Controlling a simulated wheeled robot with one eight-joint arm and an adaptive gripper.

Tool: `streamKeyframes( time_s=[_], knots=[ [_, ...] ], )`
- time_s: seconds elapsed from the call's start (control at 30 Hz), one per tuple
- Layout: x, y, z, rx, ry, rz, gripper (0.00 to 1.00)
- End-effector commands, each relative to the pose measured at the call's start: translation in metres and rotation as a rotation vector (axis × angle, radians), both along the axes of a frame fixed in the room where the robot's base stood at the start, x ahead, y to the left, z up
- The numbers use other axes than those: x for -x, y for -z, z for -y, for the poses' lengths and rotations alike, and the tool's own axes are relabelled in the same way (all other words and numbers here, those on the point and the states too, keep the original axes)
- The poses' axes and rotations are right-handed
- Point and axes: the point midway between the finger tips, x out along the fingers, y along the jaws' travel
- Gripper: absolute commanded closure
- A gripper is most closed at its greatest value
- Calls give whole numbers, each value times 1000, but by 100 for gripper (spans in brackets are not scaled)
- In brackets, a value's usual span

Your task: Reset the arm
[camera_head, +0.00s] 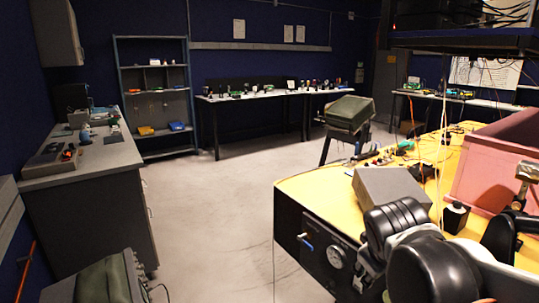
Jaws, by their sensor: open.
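My arm (432,268) shows as dark rounded links at the lower right, in front of and over the near part of the yellow-topped workbench (312,190). My gripper (512,212) appears to be the black jointed part near the right edge, close to the pink box. It looks open, and I see nothing held in it. Part of the arm runs out of the frame at the bottom right.
A grey box (388,186), a small black block (455,216) and a pink open box (497,165) stand on the workbench. A grey cabinet (85,185) stands left, shelves (155,95) behind. The middle floor (220,210) is clear.

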Motion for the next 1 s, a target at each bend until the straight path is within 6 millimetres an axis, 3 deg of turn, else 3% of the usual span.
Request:
streamKeyframes(
  time_s=[0.03, 0.2, 0.43, 0.6, 1.0],
  knots=[
    [17, 0, -1, -48, 31, 12, 49],
    [63, 4, -12, -227, 146, 54, 49],
    [107, 14, -27, -424, 275, 93, 49],
    [120, 18, -32, -488, 318, 104, 49],
    [121, 19, -33, -497, 324, 105, 49]
  ],
)
